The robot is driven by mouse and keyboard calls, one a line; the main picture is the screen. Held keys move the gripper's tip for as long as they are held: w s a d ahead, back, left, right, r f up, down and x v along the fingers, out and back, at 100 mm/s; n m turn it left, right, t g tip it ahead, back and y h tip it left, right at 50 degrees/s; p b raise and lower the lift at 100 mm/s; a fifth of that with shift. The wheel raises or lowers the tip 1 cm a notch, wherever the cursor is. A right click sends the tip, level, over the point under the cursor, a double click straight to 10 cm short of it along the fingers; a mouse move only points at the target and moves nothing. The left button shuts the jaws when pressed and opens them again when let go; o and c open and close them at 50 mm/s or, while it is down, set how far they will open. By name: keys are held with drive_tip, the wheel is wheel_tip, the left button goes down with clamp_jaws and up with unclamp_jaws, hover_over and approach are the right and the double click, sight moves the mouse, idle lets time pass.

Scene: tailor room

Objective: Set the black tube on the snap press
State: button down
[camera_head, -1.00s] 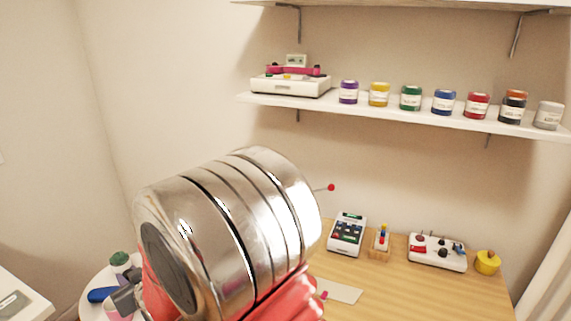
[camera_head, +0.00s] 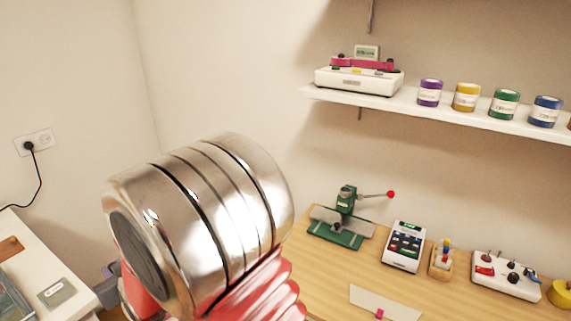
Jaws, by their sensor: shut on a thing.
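The snap press (camera_head: 343,222) is a small green machine with a grey plate and a lever ending in a red knob. It stands upright at the back left of the wooden table. I see no black tube in the head view. My arm's big shiny metal link fills the lower left and middle. My gripper's fingers do not show, so what they hold cannot be seen.
Right of the press stand a card terminal (camera_head: 404,247), a small wooden stand (camera_head: 441,260) and a white control box (camera_head: 505,275). A pale card (camera_head: 385,303) lies in front. The shelf (camera_head: 440,113) holds a white machine (camera_head: 358,80) and several coloured jars.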

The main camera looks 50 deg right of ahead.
drive_tip(key=shift+w, duration=0.1)
drive_tip(key=shift+w+d+r, duration=0.1)
drive_tip(key=shift+d, duration=0.2)
drive_tip(key=d+r+m+g+h, duration=0.25)
drive_tip(key=d+m+h, duration=0.25)
drive_tip(key=d, duration=1.3)
drive_tip(key=d+r+m+g+h, duration=0.2)
drive_tip(key=d+r+m+h, duration=0.25)
drive_tip(key=d, duration=1.45)
drive_tip(key=s+d+m+g+h, duration=0.2)
drive_tip(key=s+d+m+g, duration=0.3)
drive_tip(key=s+d, duration=0.8)
drive_tip(key=s+d+m+g+h, duration=0.1)
drive_tip(key=s+d+m+g, duration=0.4)
drive_tip(key=s+d, duration=0.9)
drive_tip(key=d+g, duration=0.1)
drive_tip(key=d, duration=0.4)
drive_tip(key=shift+r+h, duration=0.35)
drive_tip(key=shift+f, duration=0.15)
